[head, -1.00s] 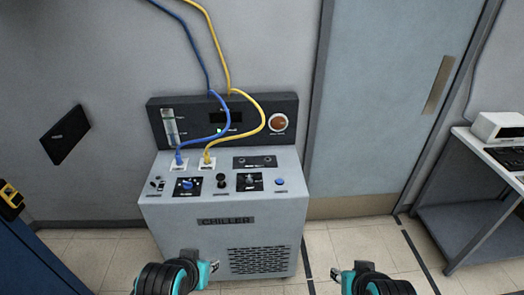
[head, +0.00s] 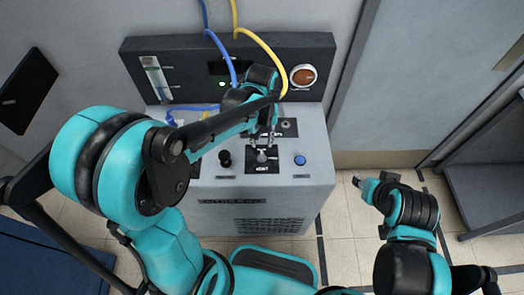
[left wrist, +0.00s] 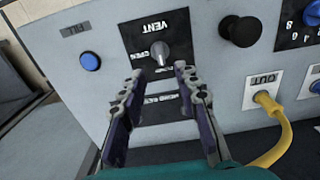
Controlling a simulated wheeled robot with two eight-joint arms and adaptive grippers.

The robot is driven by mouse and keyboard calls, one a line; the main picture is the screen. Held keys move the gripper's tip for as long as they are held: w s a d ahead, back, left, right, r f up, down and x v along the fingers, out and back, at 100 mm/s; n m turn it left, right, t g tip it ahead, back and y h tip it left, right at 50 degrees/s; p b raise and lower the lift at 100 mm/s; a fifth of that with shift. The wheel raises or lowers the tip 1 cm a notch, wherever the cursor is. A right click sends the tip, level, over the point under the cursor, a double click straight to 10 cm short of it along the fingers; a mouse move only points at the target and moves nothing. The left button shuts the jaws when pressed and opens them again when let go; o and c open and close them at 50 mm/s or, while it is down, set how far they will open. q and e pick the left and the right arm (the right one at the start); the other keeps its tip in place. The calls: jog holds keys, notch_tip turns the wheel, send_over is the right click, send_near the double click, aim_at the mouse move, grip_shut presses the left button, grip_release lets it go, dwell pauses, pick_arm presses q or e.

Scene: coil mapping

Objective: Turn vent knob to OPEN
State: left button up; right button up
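The vent knob (head: 262,157) is a small grey knob on a black plate on top of the chiller (head: 320,180). In the left wrist view the knob (left wrist: 160,50) sits under an upside-down VENT label, with an OPEN label (left wrist: 138,62) just to its left. Which mark the knob points at is unclear. My left gripper (head: 263,137) reaches over the chiller from behind the knob. In the left wrist view its fingers (left wrist: 157,80) are parted, open and empty, with the tips just short of the knob. My right gripper (head: 368,184) hangs right of the chiller; its opening is unclear.
A black knob (left wrist: 241,30) and a blue FILL button (left wrist: 90,61) flank the vent plate. A yellow hose (left wrist: 272,112) plugs in at OUT, and a blue hose (head: 220,55) runs beside my left arm. The black back panel (head: 320,60) rises behind.

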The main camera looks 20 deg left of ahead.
aim_at(262, 155)
pick_arm(q)
notch_tip(262, 155, down, 8)
jog(key=b, duration=0.3)
jog(key=shift+s+r, duration=0.1)
jog(key=shift+r, duration=0.05)
grip_shut()
